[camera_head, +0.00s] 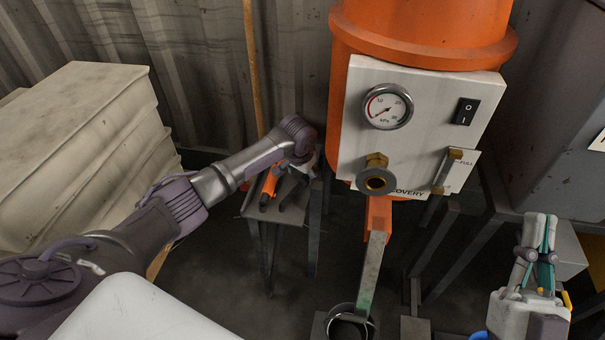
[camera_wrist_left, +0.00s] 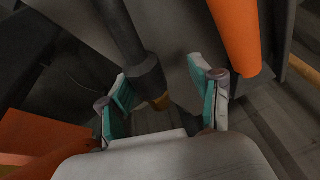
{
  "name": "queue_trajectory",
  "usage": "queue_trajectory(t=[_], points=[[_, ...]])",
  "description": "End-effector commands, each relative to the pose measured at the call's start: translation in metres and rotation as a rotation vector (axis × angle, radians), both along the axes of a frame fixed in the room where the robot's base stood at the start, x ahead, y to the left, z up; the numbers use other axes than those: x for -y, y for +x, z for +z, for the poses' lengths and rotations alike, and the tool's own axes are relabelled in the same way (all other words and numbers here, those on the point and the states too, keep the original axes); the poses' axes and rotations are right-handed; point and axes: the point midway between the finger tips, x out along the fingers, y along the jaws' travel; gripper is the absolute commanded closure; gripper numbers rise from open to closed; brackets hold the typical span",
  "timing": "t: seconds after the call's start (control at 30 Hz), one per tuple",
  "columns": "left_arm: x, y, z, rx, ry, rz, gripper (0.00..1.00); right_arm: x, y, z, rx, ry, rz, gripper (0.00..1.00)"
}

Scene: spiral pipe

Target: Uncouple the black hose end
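In the left wrist view, a black hose end (camera_wrist_left: 145,75) with a brass-coloured tip (camera_wrist_left: 160,102) comes down from the top, between the fingers of my left gripper (camera_wrist_left: 158,75). The fingers are spread, with gaps visible beside the hose end. In the head view, my left wrist hides most of this gripper, which is over a small dark stand (camera_head: 255,208) left of the orange tank (camera_head: 420,30). A brass fitting (camera_head: 376,178) with an open round mouth sticks out of the tank's white panel (camera_head: 425,110). My right gripper (camera_head: 538,222) points upward at the lower right; its finger gap is unclear.
An orange object (camera_head: 268,188) lies on the stand. An orange cylinder (camera_wrist_left: 236,35) is close to the right finger in the wrist view. The panel carries a gauge (camera_head: 388,106) and a black switch (camera_head: 466,111). Pale stacked slabs (camera_head: 80,150) fill the left side.

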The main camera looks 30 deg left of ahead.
Motion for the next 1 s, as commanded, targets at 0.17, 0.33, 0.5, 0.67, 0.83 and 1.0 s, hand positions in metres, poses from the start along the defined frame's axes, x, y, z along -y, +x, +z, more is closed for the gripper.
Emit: queue_trajectory(t=[0.17, 0.33, 0.5, 0.67, 0.83, 1.0], points=[[0.000, 0.000, 0.000, -0.001, 0.000, 0.000, 0.36, 0.000, 0.000, 0.000, -0.001, 0.000, 0.001, 1.00], [0.001, -0.004, 0.015, 0.002, 0.000, 0.000, 0.36, 0.000, 0.000, 0.000, -0.001, 0.000, 0.001, 1.00], [0.004, -0.014, 0.048, 0.004, 0.000, -0.001, 0.36, 0.000, 0.000, 0.000, -0.001, 0.000, 0.001, 1.00], [0.006, -0.024, 0.080, 0.004, 0.001, -0.001, 0.36, 0.000, 0.000, 0.000, -0.001, 0.000, 0.001, 1.00], [0.008, -0.032, 0.104, 0.001, -0.001, 0.000, 0.36, 0.000, 0.000, 0.000, -0.001, 0.000, 0.001, 1.00], [0.009, -0.035, 0.113, -0.001, 0.001, 0.000, 0.36, 0.000, 0.000, 0.000, -0.001, 0.000, 0.000, 1.00]])
